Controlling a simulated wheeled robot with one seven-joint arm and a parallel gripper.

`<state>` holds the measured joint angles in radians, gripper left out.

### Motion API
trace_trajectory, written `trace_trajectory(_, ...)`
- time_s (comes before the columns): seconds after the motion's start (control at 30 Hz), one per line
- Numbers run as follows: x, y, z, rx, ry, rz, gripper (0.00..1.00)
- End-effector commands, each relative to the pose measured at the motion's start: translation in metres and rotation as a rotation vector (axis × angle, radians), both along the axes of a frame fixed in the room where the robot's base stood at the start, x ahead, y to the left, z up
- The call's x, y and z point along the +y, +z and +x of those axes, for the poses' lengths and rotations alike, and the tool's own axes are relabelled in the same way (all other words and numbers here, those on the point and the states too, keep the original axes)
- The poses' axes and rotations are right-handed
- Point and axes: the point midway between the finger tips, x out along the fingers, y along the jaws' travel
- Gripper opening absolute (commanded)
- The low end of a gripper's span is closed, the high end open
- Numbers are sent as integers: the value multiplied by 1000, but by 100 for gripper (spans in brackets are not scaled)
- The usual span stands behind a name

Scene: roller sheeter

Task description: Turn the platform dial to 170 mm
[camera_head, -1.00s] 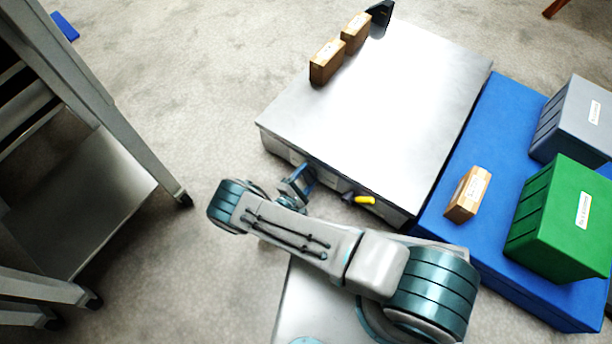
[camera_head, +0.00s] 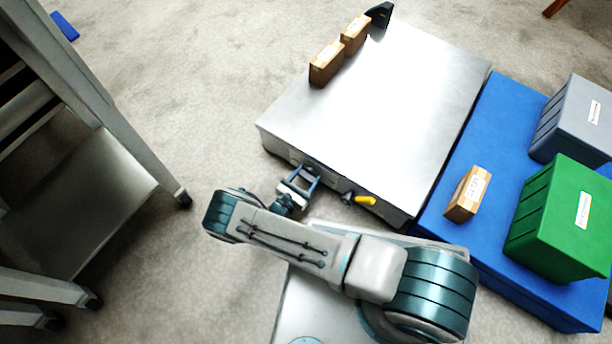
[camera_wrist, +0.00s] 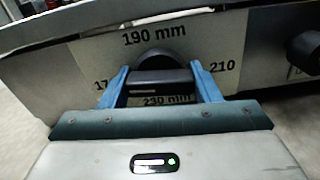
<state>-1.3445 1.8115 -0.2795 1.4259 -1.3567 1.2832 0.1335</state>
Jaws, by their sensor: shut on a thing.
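The platform dial (camera_wrist: 157,62) is a black round knob with a grip bar, on a pale plate on the front face of the machine. The bar lies about level in the wrist view. Around it the plate reads 190 mm at top, 210 at right, 230 mm below and a partly hidden 17… at left. I cannot tell which mark the dial points to. My gripper (camera_wrist: 160,78) has its blue fingers on both ends of the bar, shut on it. In the head view my gripper (camera_head: 303,180) is at the machine's front face.
The machine's steel top (camera_head: 390,110) carries two brown boxes (camera_head: 327,62). A blue platform (camera_head: 500,130) at right holds a green bin (camera_head: 560,220), a grey bin (camera_head: 580,118) and a small box (camera_head: 467,195). A metal rack (camera_head: 90,190) stands left.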

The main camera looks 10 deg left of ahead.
Motion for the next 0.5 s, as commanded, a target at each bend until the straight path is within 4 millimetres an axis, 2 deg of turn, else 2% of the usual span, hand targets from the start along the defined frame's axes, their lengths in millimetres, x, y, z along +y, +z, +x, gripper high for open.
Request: trace_trajectory(0.5, 2, 0, -1, 42, 2, -99, 34)
